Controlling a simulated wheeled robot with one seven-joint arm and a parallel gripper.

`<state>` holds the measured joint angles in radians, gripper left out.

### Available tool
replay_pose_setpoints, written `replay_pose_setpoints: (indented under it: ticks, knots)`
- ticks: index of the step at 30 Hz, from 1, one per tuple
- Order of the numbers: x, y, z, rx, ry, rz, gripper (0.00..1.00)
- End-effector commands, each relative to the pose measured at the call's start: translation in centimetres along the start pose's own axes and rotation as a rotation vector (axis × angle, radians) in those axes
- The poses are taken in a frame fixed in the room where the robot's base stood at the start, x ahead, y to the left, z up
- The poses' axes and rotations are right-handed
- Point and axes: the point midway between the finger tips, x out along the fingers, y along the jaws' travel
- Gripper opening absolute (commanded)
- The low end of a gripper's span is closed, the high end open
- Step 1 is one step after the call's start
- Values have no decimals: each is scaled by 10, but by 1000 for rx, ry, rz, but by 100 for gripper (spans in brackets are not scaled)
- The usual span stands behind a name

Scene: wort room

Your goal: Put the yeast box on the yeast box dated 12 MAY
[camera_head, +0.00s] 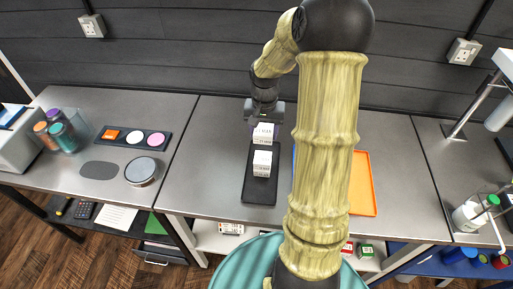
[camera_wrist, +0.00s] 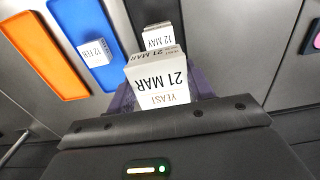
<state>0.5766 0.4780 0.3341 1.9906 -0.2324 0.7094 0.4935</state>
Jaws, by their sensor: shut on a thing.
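My gripper (camera_head: 264,121) is shut on a white yeast box (camera_head: 263,134) marked 21 MAR. In the wrist view this held box (camera_wrist: 158,80) fills the middle, between the dark purple fingers. The white yeast box dated 12 MAY (camera_wrist: 158,38) stands just beyond it in the wrist view. In the head view the 12 MAY box (camera_head: 262,164) is on the black tray (camera_head: 259,194), nearer my body than the held box.
A blue tray (camera_wrist: 84,20) bears a white box dated 12 FEB (camera_wrist: 95,52). An orange tray (camera_head: 362,185) lies to its right in the head view, where my arm hides most of the blue tray. The black tray's near end is bare.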

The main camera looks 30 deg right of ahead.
Motion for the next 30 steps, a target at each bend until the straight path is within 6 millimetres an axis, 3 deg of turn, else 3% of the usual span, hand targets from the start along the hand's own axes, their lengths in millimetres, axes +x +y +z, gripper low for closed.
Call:
replay_pose_setpoints:
  ticks: [13, 24, 30]
  knots:
    - [3, 0, 0, 0, -2, 1, 29]
    - [58, 0, 1, -2, -3, 1, 29]
    - [63, 0, 0, 1, 1, 0, 29]
